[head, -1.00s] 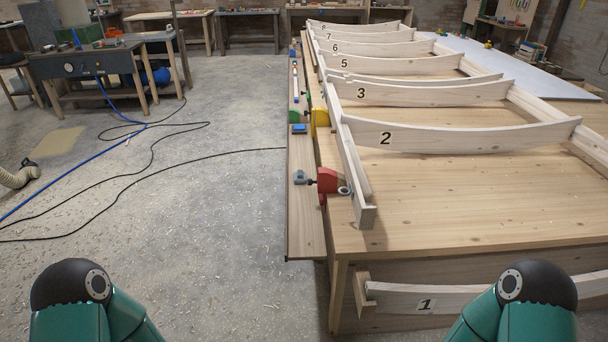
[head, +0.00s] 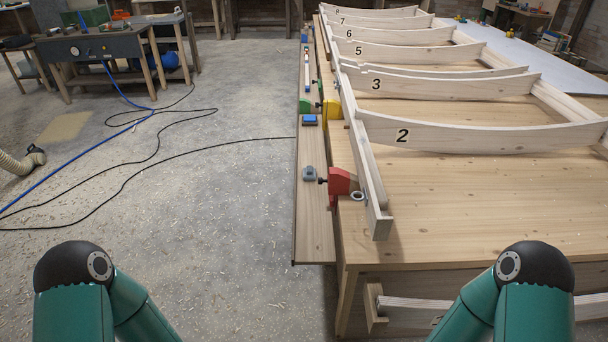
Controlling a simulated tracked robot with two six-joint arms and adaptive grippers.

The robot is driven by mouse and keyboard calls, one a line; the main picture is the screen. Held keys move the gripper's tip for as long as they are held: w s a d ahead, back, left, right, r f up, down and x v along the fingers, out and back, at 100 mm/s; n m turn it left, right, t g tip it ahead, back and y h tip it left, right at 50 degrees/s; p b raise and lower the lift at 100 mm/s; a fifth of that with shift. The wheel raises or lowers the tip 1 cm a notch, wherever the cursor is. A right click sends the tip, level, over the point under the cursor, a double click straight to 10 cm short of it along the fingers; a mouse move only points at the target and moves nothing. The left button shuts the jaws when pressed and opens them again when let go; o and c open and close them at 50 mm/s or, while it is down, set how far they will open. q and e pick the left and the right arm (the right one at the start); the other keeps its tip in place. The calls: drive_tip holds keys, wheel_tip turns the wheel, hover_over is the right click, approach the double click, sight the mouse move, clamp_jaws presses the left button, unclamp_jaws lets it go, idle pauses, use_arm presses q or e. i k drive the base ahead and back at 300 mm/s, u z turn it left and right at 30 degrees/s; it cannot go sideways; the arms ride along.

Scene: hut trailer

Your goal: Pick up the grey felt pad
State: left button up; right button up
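A small grey block-like item (head: 309,173) lies on the narrow wooden side ledge (head: 313,220) along the bench's left edge, beside a red clamp (head: 340,181). It may be the grey felt pad, but it is too small to tell. No other thing in view is clearly a grey felt pad. Only the upper links of my two arms show at the bottom corners. Both grippers are out of view.
The long wooden bench (head: 450,215) carries numbered curved ribs (head: 480,136). A blue item (head: 309,120) and a yellow clamp (head: 332,109) are further along its left edge. Hoses and a black cable (head: 140,163) cross the floor at left. Open floor (head: 220,230) lies left of the bench.

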sight(309, 172)
drive_tip(key=z, duration=0.05)
drive_tip(key=k, duration=0.4)
drive_tip(key=u, duration=0.9)
drive_tip(key=i, duration=1.45)
drive_tip(key=u, duration=0.35)
drive_tip(key=i, duration=1.5)
drive_tip(key=z, duration=1.2)
drive_tip(key=i, duration=0.85)
drive_tip(key=z, duration=0.65)
drive_tip(key=k, duration=0.7)
